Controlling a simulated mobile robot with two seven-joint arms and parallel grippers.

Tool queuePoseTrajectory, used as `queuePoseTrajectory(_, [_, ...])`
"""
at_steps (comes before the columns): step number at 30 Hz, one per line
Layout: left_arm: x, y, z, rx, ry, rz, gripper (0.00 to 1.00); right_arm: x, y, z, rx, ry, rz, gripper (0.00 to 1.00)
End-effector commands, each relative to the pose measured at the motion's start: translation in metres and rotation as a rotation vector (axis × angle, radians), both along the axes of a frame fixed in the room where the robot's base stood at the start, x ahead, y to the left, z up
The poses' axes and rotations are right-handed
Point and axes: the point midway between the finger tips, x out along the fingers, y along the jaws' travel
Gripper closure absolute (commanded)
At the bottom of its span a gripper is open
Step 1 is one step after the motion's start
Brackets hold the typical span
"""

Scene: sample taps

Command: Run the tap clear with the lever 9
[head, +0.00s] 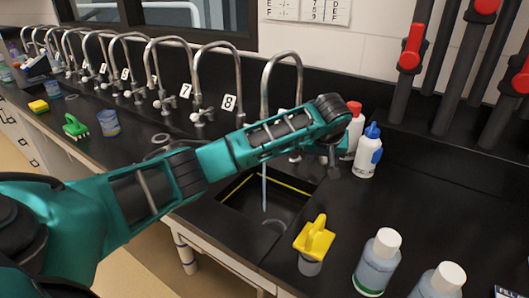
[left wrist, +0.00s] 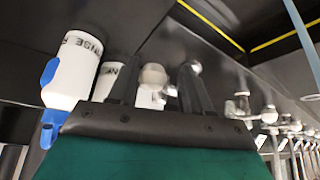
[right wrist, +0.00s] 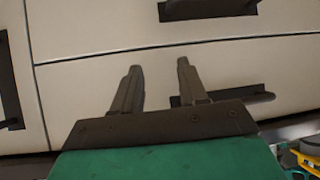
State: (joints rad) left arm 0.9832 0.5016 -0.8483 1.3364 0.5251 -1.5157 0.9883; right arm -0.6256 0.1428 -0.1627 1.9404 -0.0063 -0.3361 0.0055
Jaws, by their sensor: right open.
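The rightmost gooseneck tap (head: 282,57) stands beyond taps labelled 7 and 8; its own label is hidden behind my left arm. A thin stream of water (head: 264,188) runs down into the black sink (head: 232,208). My left gripper (head: 333,162) is at the right of this tap, its fingers mostly hidden in the head view. In the left wrist view it is open, with a round metal knob (left wrist: 153,76) showing between its fingers; I cannot tell whether they touch. My right gripper (right wrist: 158,82) is open and empty before pale drawer fronts.
A white bottle with a blue cap (head: 368,153) and a red-capped bottle (head: 353,128) stand close beside my left gripper. The black counter right of the sink has free room.

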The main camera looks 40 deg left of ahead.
Motion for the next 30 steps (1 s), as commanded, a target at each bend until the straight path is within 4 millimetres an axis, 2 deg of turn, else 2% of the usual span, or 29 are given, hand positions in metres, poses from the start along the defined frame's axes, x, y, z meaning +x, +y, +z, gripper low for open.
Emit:
queuePoseTrajectory(1, [-0.003, 0.010, 0.000, 0.004, 0.000, 0.006, 0.53, 0.000, 0.000, 0.000, 0.000, 0.000, 0.000, 0.57])
queuePoseTrajectory(9, [-0.018, 0.041, 0.000, 0.005, -0.001, 0.008, 0.53, 0.000, 0.000, 0.000, 0.000, -0.001, 0.000, 0.57])
queuePoseTrajectory(21, [-0.015, 0.032, 0.002, 0.001, 0.000, 0.004, 0.53, 0.000, 0.000, 0.000, 0.000, -0.001, 0.000, 0.57])
queuePoseTrajectory(30, [-0.030, 0.024, 0.031, 0.000, -0.002, 0.003, 0.53, 0.000, 0.000, 0.000, 0.000, -0.001, 0.000, 0.57])
